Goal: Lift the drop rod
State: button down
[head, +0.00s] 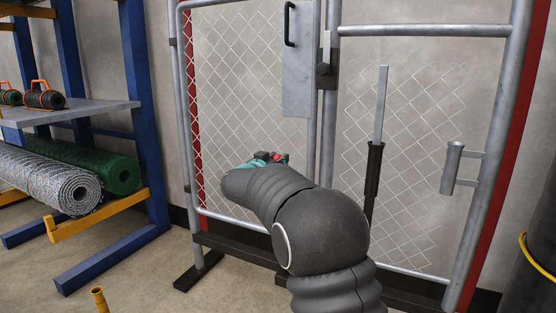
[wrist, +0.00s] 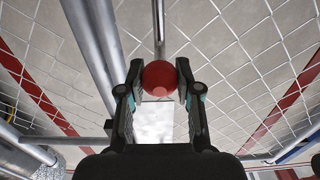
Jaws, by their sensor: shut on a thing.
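My gripper (wrist: 158,70) is shut on a red ball knob (wrist: 160,76) in the wrist view, with one finger on each side of it. A thin metal rod (wrist: 159,28) runs from behind the knob to the top of the picture and appears to be the drop rod. In the head view my gripper (head: 264,157) is mostly hidden behind my dark arm, in front of the left mesh panel. A bit of red shows beside it. The drop rod's lower end and its seat cannot be made out.
The chain-link gate (head: 250,90) has a latch plate (head: 298,70) with a black handle. A flat grey bar in a black sleeve (head: 373,170) and a grey tube holder (head: 451,168) are at right. A blue rack (head: 144,110) with mesh rolls (head: 50,180) stands left.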

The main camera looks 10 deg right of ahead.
jog(key=shift+r+p, duration=4.4)
jog(key=shift+p, duration=0.45)
jog(key=c, duration=0.8)
grip_release()
jog(key=shift+d, duration=0.1)
jog(key=shift+f, duration=0.1)
jog(key=shift+s+a, duration=0.1)
jog(key=shift+a, duration=0.1)
jog(key=v, duration=1.1)
jog(key=shift+s+a, duration=0.15)
jog(key=shift+s, duration=0.15)
